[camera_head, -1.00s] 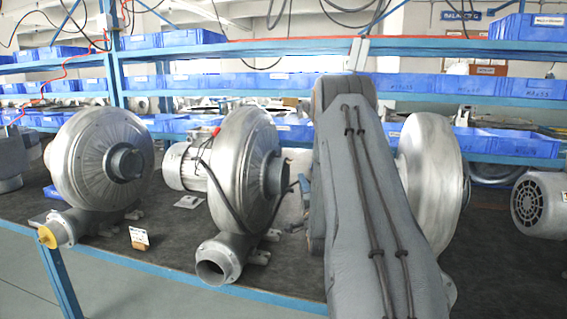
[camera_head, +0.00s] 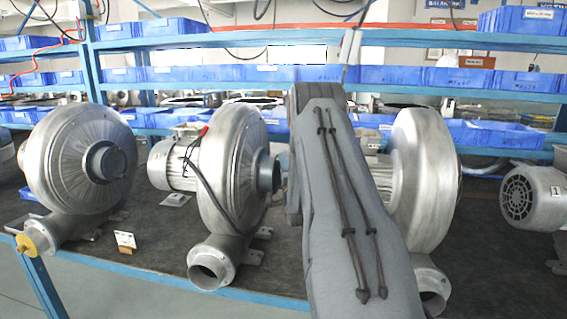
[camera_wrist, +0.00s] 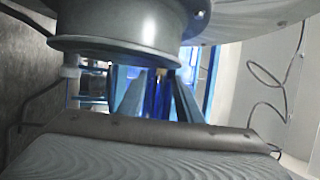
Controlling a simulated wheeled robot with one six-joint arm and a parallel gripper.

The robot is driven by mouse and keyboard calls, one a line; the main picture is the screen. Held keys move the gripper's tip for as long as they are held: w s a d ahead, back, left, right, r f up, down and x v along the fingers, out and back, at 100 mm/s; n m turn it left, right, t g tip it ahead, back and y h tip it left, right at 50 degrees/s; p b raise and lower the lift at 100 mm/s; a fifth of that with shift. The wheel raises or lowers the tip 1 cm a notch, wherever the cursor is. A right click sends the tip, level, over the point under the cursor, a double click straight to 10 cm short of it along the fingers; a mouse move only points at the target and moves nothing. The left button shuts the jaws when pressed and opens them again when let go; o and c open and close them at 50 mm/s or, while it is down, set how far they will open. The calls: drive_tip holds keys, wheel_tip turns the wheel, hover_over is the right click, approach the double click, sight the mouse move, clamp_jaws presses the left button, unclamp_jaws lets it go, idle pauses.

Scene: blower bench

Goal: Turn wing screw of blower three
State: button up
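Several silver blowers stand in a row on the bench: a left one (camera_head: 65,160), a middle one (camera_head: 225,165) and a right one (camera_head: 432,180). The right one is partly behind my padded grey arm, which hides my gripper in the head view. A round metal flange (camera_wrist: 115,30) is just above the fingertips. A small tan spot (camera_wrist: 161,72) shows between the fingers; I cannot tell if it is a wing screw. No wing screw is clearly visible.
A grey motor (camera_head: 535,195) sits at the far right. A blue shelf rail (camera_head: 300,41) and blue bins (camera_head: 500,133) stand behind. A small white card (camera_head: 125,240) is by the front edge. A thin dark cable (camera_wrist: 283,85) loops in the wrist view.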

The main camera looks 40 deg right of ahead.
drive_tip(key=shift+d, duration=0.1)
clamp_jaws()
